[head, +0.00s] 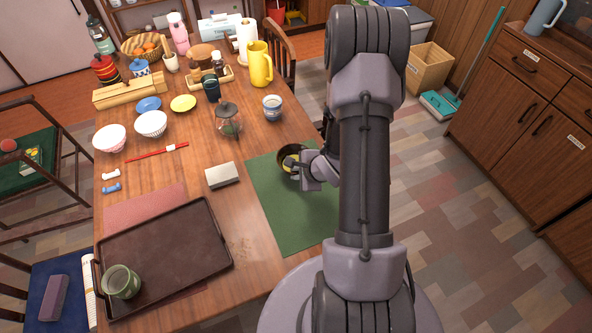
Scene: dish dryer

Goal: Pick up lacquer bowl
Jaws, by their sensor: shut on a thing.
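A grey-white block (222,175) lies left of the mat. A glass jar with a dark lid (228,120) and a patterned cup (272,107) stand beyond. A brown tray (165,255) holds a green cup (121,282). The mat's lower part is clear.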

